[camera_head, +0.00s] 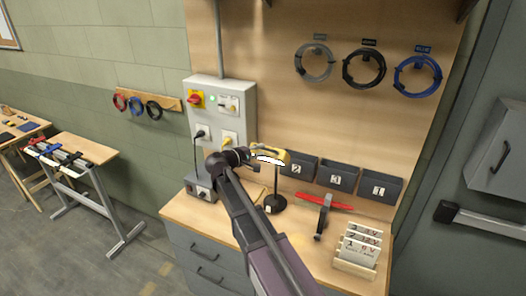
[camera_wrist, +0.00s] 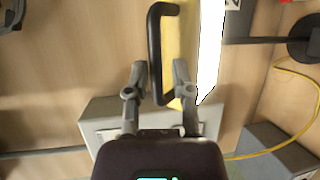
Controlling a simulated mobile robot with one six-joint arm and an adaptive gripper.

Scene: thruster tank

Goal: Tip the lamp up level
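The lamp has a yellow head (camera_head: 274,153) with a bright white lit face, on a thin stem above a round black base (camera_head: 275,204) on the workbench. In the head view the lamp head looks slightly tilted. My gripper (camera_head: 248,155) is at its left end. In the wrist view, the lamp's black handle (camera_wrist: 157,20) runs between the two fingers of my gripper (camera_wrist: 158,75), with the yellow head (camera_wrist: 181,40) just behind. The fingers are apart, with a small gap showing beside the handle. Whether either finger touches it is unclear.
A grey switch box (camera_head: 220,115) with plugs is on the back panel at left. Dark bins (camera_head: 337,176) line the back of the wooden workbench (camera_head: 232,214).

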